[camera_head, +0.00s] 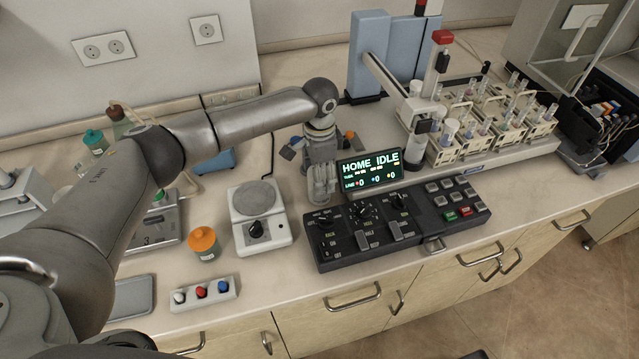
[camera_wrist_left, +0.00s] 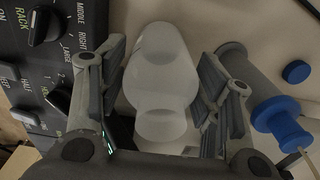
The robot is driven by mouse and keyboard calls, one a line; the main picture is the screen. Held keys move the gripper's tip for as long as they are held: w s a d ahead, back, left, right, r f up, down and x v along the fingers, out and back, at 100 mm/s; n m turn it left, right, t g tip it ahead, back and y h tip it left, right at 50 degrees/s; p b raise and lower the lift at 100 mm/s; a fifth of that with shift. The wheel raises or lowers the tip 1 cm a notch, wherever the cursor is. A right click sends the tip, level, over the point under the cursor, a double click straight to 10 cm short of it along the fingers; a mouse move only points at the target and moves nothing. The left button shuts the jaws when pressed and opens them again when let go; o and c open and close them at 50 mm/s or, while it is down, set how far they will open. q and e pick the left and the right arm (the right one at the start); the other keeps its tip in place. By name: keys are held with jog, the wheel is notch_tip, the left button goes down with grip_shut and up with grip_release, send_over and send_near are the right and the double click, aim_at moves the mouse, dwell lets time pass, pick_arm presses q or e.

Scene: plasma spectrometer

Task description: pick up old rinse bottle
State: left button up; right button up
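A whitish translucent bottle (camera_wrist_left: 162,80), which looks like the old rinse bottle, lies between the fingers of my left gripper (camera_wrist_left: 160,75) in the left wrist view. One finger is on each side, close to its walls; a narrow gap seems to show, and firm contact cannot be made out. In the head view my left gripper (camera_head: 322,150) points down at the counter, just behind the display and control panel.
The black control panel (camera_head: 385,228) and lit display (camera_head: 370,171) stand close to the gripper. A grey tube with a blue end (camera_wrist_left: 282,120) is beside the right finger in the wrist view. A white hotplate (camera_head: 262,228) and orange-capped jar (camera_head: 204,243) stand left; sample racks (camera_head: 450,150) stand right.

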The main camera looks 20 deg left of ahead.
pick_arm(q)
jog(key=c, duration=0.7)
jog(key=shift+o, duration=0.2)
jog(key=shift+w+r, duration=0.1)
jog(key=shift+r, duration=0.05)
